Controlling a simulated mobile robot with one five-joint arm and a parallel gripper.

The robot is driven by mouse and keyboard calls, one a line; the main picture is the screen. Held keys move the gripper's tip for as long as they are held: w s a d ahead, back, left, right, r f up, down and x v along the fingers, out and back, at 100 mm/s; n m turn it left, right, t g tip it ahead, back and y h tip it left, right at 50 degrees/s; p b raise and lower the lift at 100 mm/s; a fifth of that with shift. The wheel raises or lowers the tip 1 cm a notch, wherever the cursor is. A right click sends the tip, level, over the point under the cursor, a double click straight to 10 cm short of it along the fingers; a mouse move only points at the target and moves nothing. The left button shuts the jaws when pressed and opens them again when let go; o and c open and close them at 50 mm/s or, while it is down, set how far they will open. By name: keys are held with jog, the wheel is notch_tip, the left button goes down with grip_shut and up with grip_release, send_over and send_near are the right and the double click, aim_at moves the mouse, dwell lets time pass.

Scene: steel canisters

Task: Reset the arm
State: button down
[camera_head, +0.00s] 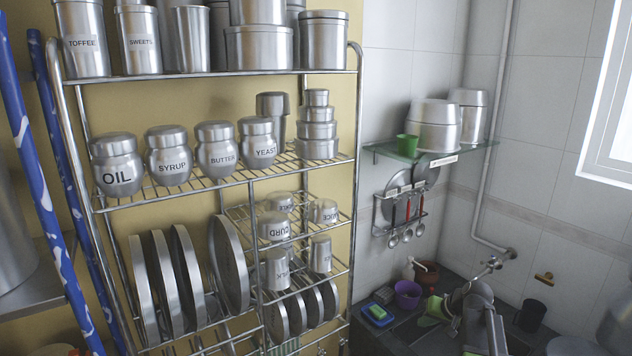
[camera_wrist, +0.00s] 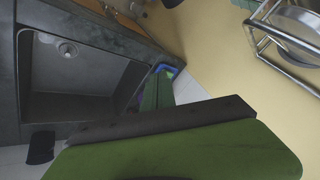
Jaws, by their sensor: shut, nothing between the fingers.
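My gripper (camera_wrist: 157,88) shows in the wrist view as two green fingers lying side by side, shut, with nothing held. Behind them a wide green body with a dark bar fills the bottom of that view. The fingers point toward the upper middle, apart from the dark sink (camera_wrist: 68,80) and near a blue object (camera_wrist: 167,69) that I cannot name.
A wire rack (camera_head: 205,187) holds steel canisters, jars and plates. A dark counter (camera_head: 400,327) below holds a purple bowl (camera_head: 408,294). Blue poles (camera_head: 40,190) stand at left.

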jog(key=s+a+f+n+g+b, duration=0.1)
jog(key=a+f+b, duration=0.15)
jog(key=a, duration=0.45)
jog(key=s+a+f+n+g+b, duration=0.15)
jog(key=a+f, duration=0.25)
jog(key=a, duration=0.4)
jog(key=s+a+f+n+g+h+b, duration=0.1)
jog(key=s+a+f, duration=0.1)
jog(key=s+a, duration=0.25)
jog(key=s+a+f+n+g+b, duration=0.1)
jog(key=s+a+f, duration=0.2)
jog(key=a, duration=0.3)
jog(key=s+d+m+g+h, duration=0.1)
jog(key=s+d, duration=0.2)
jog(key=s, duration=0.2)
jog(key=shift+d+g+h, duration=0.3)
jog(key=shift+g+h, duration=0.05)
jog(key=shift+h, duration=0.05)
jog(key=shift+r, duration=0.1)
